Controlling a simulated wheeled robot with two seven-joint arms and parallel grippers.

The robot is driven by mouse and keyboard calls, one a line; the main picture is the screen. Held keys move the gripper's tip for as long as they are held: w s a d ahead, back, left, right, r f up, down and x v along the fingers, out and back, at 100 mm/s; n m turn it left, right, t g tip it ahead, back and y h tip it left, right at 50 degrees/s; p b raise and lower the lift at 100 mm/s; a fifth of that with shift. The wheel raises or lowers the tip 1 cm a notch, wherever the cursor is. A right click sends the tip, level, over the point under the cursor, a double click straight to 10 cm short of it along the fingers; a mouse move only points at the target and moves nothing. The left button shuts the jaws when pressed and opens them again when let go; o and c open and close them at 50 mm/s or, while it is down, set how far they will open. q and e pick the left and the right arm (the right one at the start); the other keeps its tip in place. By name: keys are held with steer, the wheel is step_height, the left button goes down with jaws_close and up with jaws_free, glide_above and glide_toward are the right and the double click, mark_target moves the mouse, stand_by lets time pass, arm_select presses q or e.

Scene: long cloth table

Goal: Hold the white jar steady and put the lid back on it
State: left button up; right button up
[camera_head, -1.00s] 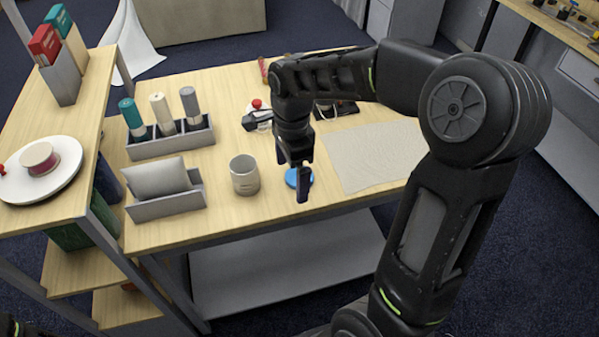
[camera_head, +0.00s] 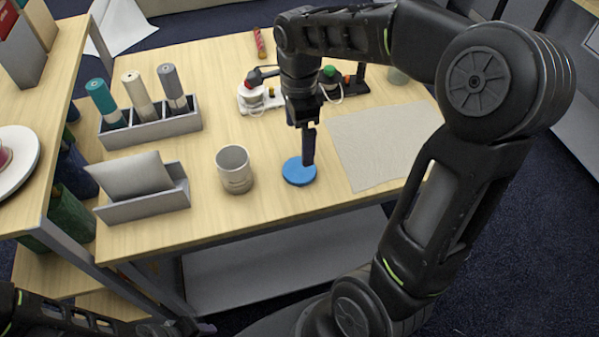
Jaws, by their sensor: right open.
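The white jar (camera_head: 235,178) stands upright and uncovered near the table's front edge. The blue lid (camera_head: 296,174) lies flat on the table to the right of the jar, apart from it. My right gripper (camera_head: 309,153) points down at the lid's right rear edge, its fingers open. Its fingertips overlap the lid in the picture; I cannot tell whether they touch it. My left gripper (camera_head: 196,327) shows only partly at the bottom edge, below the table front and away from the jar; its jaws cannot be made out.
A grey holder (camera_head: 150,132) with several tubes and a grey tray (camera_head: 145,207) with a cushion-like item stand left of the jar. A cloth (camera_head: 375,145) lies right of the lid. Small devices with cables (camera_head: 262,95) sit behind. The table between jar and lid is clear.

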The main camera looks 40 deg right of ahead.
mark_target(300, 169)
step_height(300, 169, down, 3)
steer(key=shift+f+b, duration=0.1)
steer(key=shift+b, duration=1.05)
steer(key=shift+w, duration=0.1)
steer(key=shift+f, duration=1.25)
